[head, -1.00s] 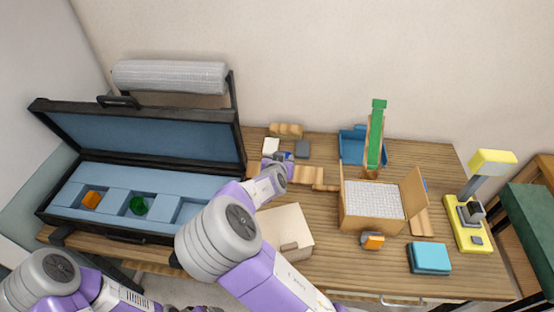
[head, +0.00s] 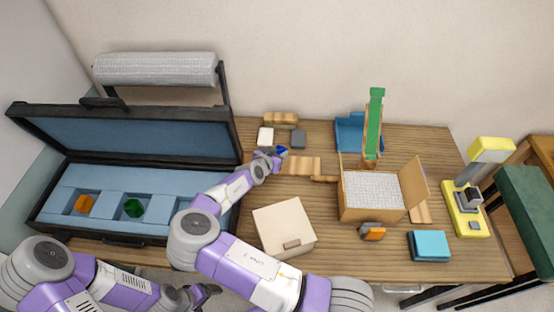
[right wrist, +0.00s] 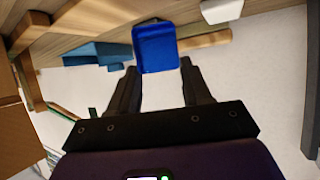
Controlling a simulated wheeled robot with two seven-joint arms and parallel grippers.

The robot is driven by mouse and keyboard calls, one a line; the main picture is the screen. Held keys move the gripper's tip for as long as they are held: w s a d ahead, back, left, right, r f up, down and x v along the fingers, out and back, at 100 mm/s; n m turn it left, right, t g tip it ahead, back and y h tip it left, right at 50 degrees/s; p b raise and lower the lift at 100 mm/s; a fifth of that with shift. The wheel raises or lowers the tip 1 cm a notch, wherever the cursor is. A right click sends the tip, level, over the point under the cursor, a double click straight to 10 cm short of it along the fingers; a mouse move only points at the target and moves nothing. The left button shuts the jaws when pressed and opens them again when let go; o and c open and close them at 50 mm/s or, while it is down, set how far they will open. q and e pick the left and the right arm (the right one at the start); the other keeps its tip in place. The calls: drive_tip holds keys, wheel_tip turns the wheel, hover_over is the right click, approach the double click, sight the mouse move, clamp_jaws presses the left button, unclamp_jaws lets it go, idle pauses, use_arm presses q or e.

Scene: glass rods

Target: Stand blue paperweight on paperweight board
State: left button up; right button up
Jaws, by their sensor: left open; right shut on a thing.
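The blue paperweight (head: 281,150) is held at the tip of my right gripper (head: 273,156), over the back middle of the table. In the right wrist view the blue paperweight (right wrist: 155,46) sits between the fingertips of the right gripper (right wrist: 158,72). Whether it touches anything below is hard to tell. A white tile (head: 266,137) and a dark grey tile (head: 298,139) lie just behind it, and a flat wooden piece (head: 302,166) lies to its right. I cannot tell for sure which is the paperweight board. My left gripper (head: 203,293) is open and empty at the bottom, off the table.
An open black case (head: 125,240) holds an orange piece (head: 86,203) and a green piece (head: 133,208). A cream box (head: 284,227) stands in front. An open carton (head: 372,208), a green upright piece (head: 375,125), a blue tray (head: 349,130) and a yellow device (head: 466,222) stand right.

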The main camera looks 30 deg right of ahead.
drive_tip(key=shift+f, duration=1.65)
drive_tip(key=shift+f, duration=0.1)
drive_tip(key=o, duration=1.2)
drive_tip(key=shift+o, duration=0.2)
drive_tip(key=v, duration=1.2)
